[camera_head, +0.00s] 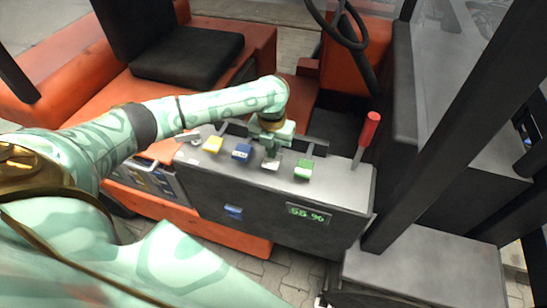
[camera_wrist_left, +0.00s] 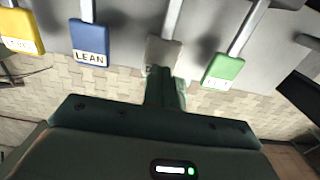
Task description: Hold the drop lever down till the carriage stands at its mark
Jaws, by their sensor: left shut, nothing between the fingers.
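A row of flat-ended levers stands on the grey console: a yellow one (camera_head: 213,145), a blue one (camera_head: 242,153), a whitish one (camera_head: 271,163) and a green one (camera_head: 304,169). The blue lever (camera_wrist_left: 90,41) reads LEAN in the left wrist view; the other labels are not legible, so I cannot tell which says drop. My left gripper (camera_head: 270,151) is shut and empty. Its fingertips (camera_wrist_left: 165,78) are at the lower end of the whitish lever (camera_wrist_left: 163,52) and overlap it; contact is unclear. A carriage and its mark cannot be made out.
A red-handled lever (camera_head: 369,129) stands upright to the right. A steering wheel (camera_head: 339,20) and a dark post (camera_head: 450,130) lie beyond. Neighbouring levers stand close on both sides.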

